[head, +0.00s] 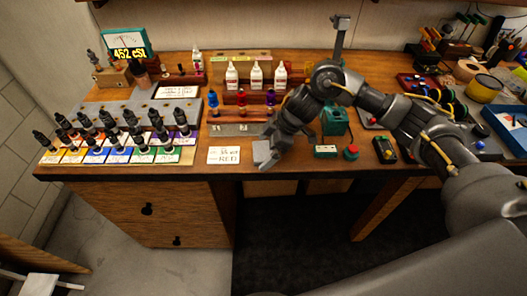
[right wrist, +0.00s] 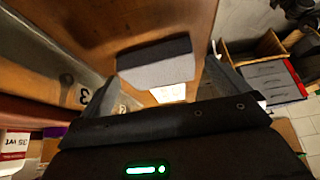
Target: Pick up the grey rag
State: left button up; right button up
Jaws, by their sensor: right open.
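The grey rag (right wrist: 155,68) lies on the wooden bench in the right wrist view, a flat light-grey piece with a darker far side. My right gripper (right wrist: 160,78) is open, with one finger to each side of the rag in that view; I see no contact. In the head view my right gripper (head: 271,146) reaches down over the bench near its front edge. A light grey patch shows at its fingers there, and I cannot tell finger from rag. My left gripper is not in view.
A white lettered card (head: 224,156) lies left of the gripper. Dropper bottles (head: 110,125) on a coloured chart stand further left. White bottles (head: 256,75) stand on a rack behind. A small device with a red button (head: 351,152) lies to the right. The bench's front edge is close.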

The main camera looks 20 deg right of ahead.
aim_at(257, 151)
jog(key=c, duration=1)
jog(key=shift+o, duration=0.2)
jog(key=shift+r, duration=0.15)
jog(key=shift+r, duration=0.25)
notch_tip(257, 151, up, 2)
jog(key=shift+r+b, duration=0.2)
jog(key=shift+b, duration=0.5)
jog(key=s+r, duration=0.9)
jog(key=s, duration=0.5)
jog(key=shift+r+b, duration=0.35)
jog(key=shift+r, duration=0.05)
